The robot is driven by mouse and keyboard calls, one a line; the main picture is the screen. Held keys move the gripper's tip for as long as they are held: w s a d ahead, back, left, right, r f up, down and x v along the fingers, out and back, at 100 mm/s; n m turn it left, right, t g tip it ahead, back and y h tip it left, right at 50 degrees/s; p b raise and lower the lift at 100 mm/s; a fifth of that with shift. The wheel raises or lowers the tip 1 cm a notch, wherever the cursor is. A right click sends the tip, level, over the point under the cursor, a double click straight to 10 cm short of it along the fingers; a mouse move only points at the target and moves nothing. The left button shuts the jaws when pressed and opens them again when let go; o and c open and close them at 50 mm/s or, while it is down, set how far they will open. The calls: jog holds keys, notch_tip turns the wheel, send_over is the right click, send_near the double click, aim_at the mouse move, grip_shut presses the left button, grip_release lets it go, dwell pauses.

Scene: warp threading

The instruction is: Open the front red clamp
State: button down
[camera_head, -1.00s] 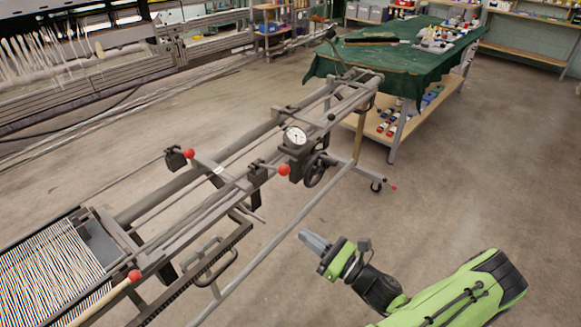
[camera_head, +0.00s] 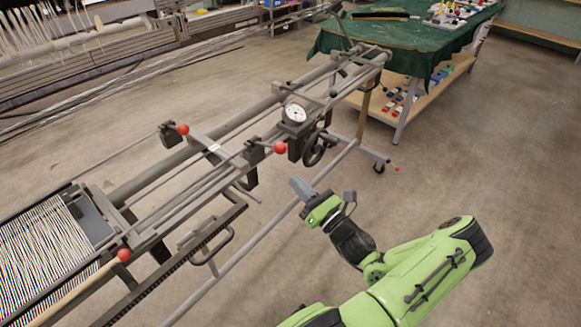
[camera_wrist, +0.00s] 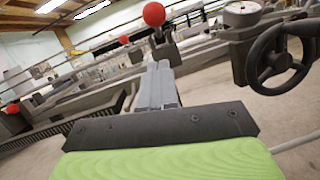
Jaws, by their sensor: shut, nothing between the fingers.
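Several red ball knobs sit on clamp levers along the grey frame. One red knob (camera_head: 280,148) is on the black clamp block (camera_head: 254,153) beside the dial, on the side of the frame facing me. It also shows in the wrist view (camera_wrist: 154,14), above and beyond my fingertips. Another red knob (camera_head: 183,129) is on the far side, and a third (camera_head: 124,255) is at lower left. My gripper (camera_head: 297,184) is shut and empty, short of the near clamp and apart from it; its fingers (camera_wrist: 157,85) point toward that clamp in the wrist view.
A dial gauge (camera_head: 294,113) and a black handwheel (camera_head: 318,148) stand just right of the near clamp. A long lower rail (camera_head: 285,213) runs between my arm and the frame. A green-covered table (camera_head: 410,48) is behind. Open floor lies at right.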

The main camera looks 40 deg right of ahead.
jog(key=w+r, duration=0.4)
jog(key=shift+d, duration=0.3)
jog(key=shift+r, duration=0.1)
